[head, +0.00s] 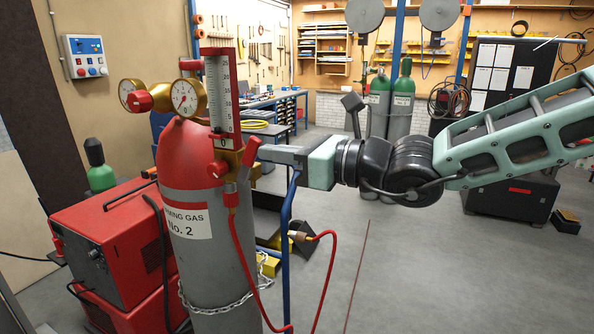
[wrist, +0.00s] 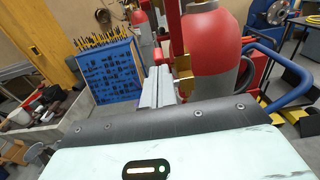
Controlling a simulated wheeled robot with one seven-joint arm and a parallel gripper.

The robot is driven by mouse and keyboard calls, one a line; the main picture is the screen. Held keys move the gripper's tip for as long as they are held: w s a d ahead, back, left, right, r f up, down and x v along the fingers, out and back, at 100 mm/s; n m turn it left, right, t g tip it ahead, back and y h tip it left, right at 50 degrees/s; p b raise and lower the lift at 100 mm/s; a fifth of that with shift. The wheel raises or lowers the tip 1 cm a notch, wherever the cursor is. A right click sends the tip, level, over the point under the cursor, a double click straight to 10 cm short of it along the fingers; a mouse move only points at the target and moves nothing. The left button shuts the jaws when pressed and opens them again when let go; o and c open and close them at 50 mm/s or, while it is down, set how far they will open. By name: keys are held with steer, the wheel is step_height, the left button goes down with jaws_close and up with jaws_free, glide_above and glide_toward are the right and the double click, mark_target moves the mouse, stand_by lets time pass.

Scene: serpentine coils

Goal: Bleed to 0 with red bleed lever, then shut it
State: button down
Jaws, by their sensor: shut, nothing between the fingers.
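The red bleed lever (head: 250,151) is at the lower right of the brass regulator block, tilted with its upper end to the right. My gripper (head: 262,152) is shut and empty, its fingertips beside the lever; I cannot tell whether they touch. In the wrist view the closed fingers (wrist: 158,88) point toward red parts beside the red-topped cylinder (wrist: 213,50).
The grey cylinder (head: 205,270) is held by a chain (head: 225,308). A red hose (head: 240,255) hangs from the block and loops near the floor. A red machine (head: 110,240) stands to the left. Open floor (head: 400,270) lies to the right.

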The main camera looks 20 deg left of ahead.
mark_target(259, 140)
steer(key=shift+w+a+r+b, duration=0.1)
steer(key=shift+a+r+b, duration=0.45)
steer(key=shift+a+b, duration=0.25)
steer(key=shift+w+a+r+b, duration=0.1)
steer(key=shift+a+r+b, duration=0.45)
steer(key=shift+a+b, duration=0.25)
steer(key=shift+r, duration=0.2)
